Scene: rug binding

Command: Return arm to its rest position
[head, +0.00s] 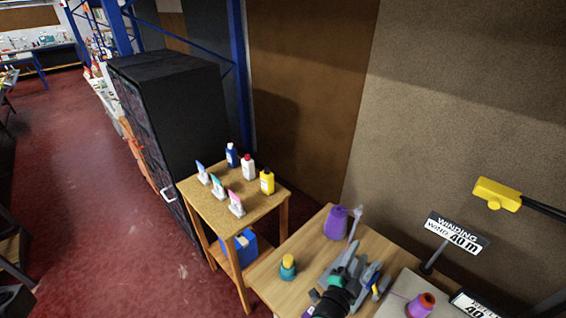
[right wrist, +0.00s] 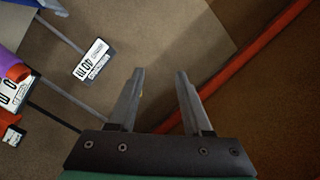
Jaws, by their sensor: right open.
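My right gripper (head: 348,262) is at the lower right of the head view, above the wooden workbench (head: 312,246), with its dark arm and green band behind it. In the right wrist view its two grey fingers (right wrist: 160,82) stand apart with nothing between them. The gripper is open and empty. It overlaps a grey and blue machine on the bench in the head view, and I cannot tell how far apart they are. My left gripper is not in view.
A purple cone (head: 336,219) and a teal jar with yellow lid (head: 288,266) stand on the bench. A small table (head: 236,213) with several bottles stands to its left. A winding sign (head: 456,236) and yellow device (head: 497,194) are at right.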

